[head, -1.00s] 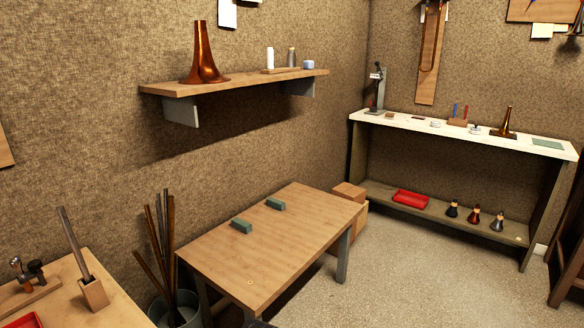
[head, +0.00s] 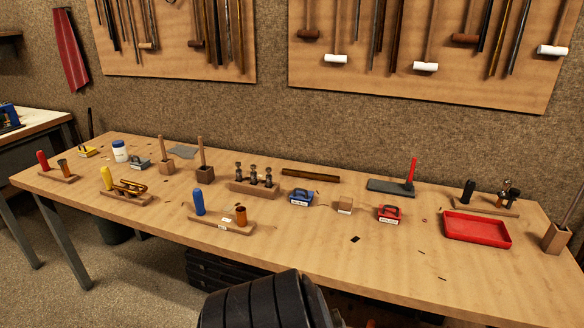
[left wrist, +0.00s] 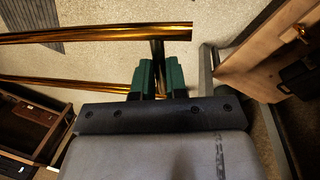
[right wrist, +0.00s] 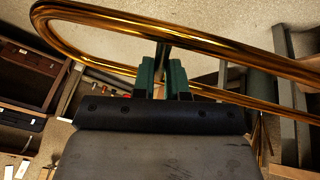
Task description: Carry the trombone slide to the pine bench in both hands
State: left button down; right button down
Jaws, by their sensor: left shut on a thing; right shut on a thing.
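The trombone slide shows as two long shiny brass tubes in the left wrist view (left wrist: 90,35), joined by a crosspiece. In the right wrist view the slide (right wrist: 150,22) ends in a rounded bow at the left. My left gripper (left wrist: 157,72) is shut with its green pads on the crosspiece. My right gripper (right wrist: 161,70) is shut with its green pads on a short crosspiece near the bow. The slide is held above the floor. The head view shows a long wooden bench (head: 320,245) with tools on it; neither gripper nor the slide shows there.
The bench carries a red tray (head: 477,229), a blue box (head: 301,198), a red box (head: 389,213), a blue bottle (head: 198,202) and several stands. Its front middle is mostly clear. Tool boards hang above it. A wooden edge (left wrist: 262,55) is close at right in the left wrist view.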

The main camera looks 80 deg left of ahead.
aim_at(429, 271)
jog(key=u, duration=1.4)
jog(key=k+j, duration=0.05)
jog(key=j, duration=0.05)
